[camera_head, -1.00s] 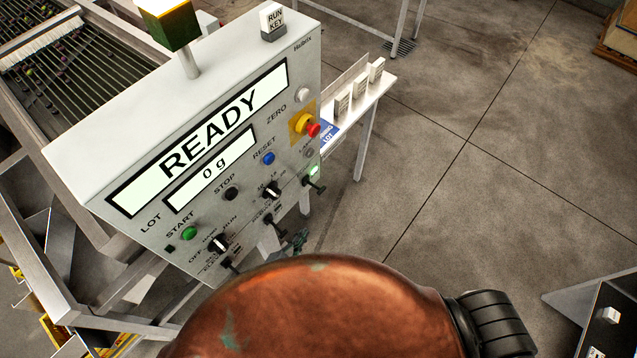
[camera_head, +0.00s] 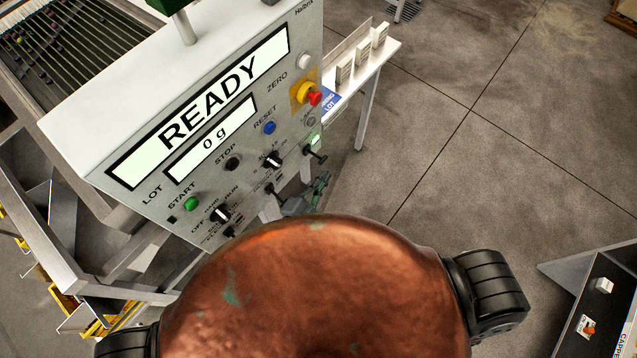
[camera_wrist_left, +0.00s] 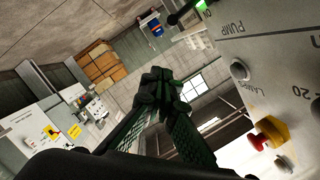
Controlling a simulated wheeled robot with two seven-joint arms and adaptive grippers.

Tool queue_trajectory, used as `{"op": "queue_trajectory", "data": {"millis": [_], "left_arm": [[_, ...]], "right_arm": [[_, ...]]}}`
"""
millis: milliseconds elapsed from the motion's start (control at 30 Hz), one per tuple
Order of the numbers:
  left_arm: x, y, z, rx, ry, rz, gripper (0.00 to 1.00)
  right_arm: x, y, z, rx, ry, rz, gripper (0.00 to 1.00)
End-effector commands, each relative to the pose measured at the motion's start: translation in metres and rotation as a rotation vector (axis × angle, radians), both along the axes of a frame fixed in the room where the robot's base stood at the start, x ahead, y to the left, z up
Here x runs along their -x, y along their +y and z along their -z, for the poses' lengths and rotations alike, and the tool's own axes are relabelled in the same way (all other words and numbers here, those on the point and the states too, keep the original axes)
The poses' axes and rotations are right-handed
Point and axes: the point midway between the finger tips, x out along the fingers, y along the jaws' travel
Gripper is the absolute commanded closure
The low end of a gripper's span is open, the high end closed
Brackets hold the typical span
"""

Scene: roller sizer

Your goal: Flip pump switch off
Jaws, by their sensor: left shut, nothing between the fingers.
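The grey control panel (camera_head: 150,192) stands at the left in the head view. At its right side a black toggle lever (camera_head: 317,156) sits just below a lit green lamp (camera_head: 314,138). In the left wrist view the PUMP label (camera_wrist_left: 234,24) is at the upper right, with a black lever (camera_wrist_left: 186,13) beside a green glow. My left gripper (camera_head: 321,184) is below that lever in the head view, apart from it. Its fingers (camera_wrist_left: 158,88) meet in the wrist view, shut and empty. My right gripper is not in view.
A red and yellow emergency stop (camera_head: 309,95) and a blue RESET button (camera_head: 269,128) are on the panel near the lever. More toggles and knobs (camera_head: 222,214) line its lower edge. A narrow white shelf (camera_head: 385,55) stands behind.

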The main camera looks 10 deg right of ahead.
Motion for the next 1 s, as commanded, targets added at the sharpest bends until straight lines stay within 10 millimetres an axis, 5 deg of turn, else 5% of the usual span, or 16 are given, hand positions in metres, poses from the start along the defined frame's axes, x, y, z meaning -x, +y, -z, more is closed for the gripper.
{"op": "queue_trajectory", "data": {"millis": [233, 500, 1000], "left_arm": [[-0.038, -0.035, 0.007, 0.003, -0.001, 0.0, 1.0], [-0.057, -0.017, 0.032, 0.001, 0.001, 0.0, 1.0], [-0.059, -0.016, 0.037, -0.002, -0.003, 0.002, 1.0]], "right_arm": [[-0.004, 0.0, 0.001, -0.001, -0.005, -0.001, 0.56], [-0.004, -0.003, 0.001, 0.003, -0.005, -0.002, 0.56], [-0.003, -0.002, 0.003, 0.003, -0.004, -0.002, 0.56]]}}
